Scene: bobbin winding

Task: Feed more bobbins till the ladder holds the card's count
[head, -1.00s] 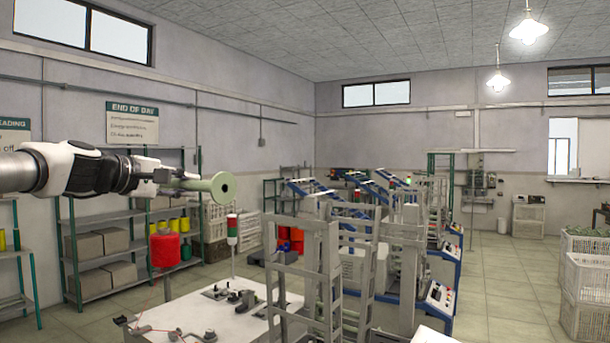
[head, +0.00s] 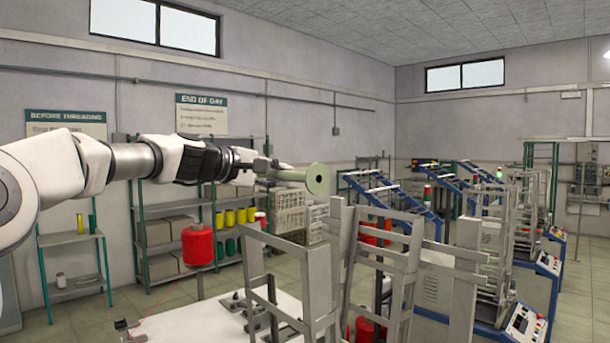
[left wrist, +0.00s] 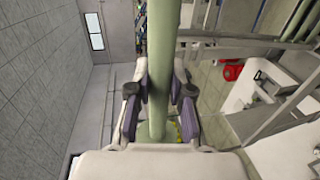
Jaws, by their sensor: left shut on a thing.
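My left gripper (head: 268,170) is shut on a pale green bobbin (head: 318,180), gripping its long shaft, with the round flange pointing right. In the left wrist view the bobbin's shaft (left wrist: 158,60) runs between the two dark-padded fingers. The bobbin is in the air, above and apart from the grey metal ladder frame (head: 343,250) in front. I make out no bobbins in the part of the ladder that shows; its lower part is cut off. No count card can be made out. My right gripper is out of view.
A white machine table (head: 185,325) with small fittings stands below, with a red thread spool (head: 198,245) above it. More grey frames and blue-legged machines stand to the right. Shelves (head: 165,220) with boxes and yellow spools line the back wall. The air around the bobbin is clear.

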